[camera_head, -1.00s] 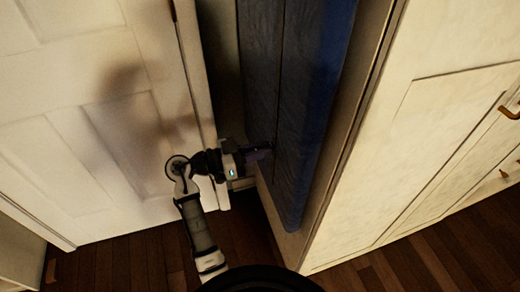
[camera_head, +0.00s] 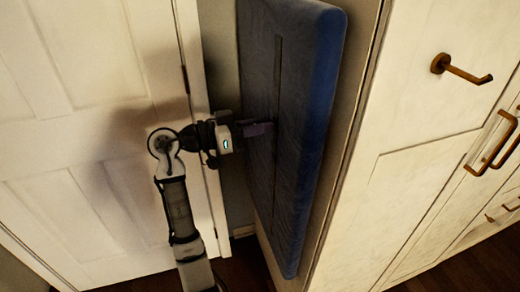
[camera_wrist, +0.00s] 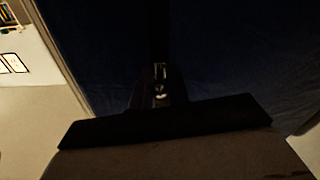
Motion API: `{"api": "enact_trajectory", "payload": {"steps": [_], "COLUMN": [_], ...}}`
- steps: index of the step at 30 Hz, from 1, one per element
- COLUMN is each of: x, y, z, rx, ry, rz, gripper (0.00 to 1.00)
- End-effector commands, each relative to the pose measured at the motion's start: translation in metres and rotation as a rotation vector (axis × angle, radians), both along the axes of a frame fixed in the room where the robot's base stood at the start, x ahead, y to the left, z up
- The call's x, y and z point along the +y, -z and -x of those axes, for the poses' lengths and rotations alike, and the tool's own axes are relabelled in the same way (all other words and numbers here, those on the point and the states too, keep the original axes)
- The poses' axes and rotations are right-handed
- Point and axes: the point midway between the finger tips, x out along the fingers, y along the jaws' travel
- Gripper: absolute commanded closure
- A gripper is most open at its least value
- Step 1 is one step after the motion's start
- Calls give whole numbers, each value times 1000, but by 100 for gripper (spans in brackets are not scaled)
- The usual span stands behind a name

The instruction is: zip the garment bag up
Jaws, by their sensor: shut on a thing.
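The blue garment bag (camera_head: 312,110) hangs upright against the side of the white cabinet, with a dark zip line (camera_head: 277,75) running down its front. My gripper (camera_head: 268,128) reaches it from the left, around mid-height on the zip line. In the wrist view, my gripper (camera_wrist: 160,98) is shut on the small metallic zip pull (camera_wrist: 160,72), in front of the dark blue cloth (camera_wrist: 225,60). A dark strip of the zip runs up from the pull. The fingertips are dim, and the pull is partly hidden between them.
A white panelled door (camera_head: 80,110) stands close on the left, with its frame beside my arm. The white cabinet (camera_head: 420,110) on the right carries a bronze hook (camera_head: 460,69) and handles (camera_head: 492,145). The gap between door frame and bag is narrow.

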Motion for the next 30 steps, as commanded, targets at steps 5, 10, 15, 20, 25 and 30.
{"api": "enact_trajectory", "payload": {"steps": [5, 10, 15, 20, 25, 30], "x": [0, 0, 0, 0, 0, 1], "y": [-69, -115, -145, -161, -167, -168], "z": [0, 0, 0, 0, 0, 0], "rx": [-2, 0, 2, 2, 4, 2], "ry": [1, 1, 1, 1, 0, -2], "rz": [0, 0, 1, 2, 2, 4], "gripper": [100, 100, 100, 100, 100, 100]}}
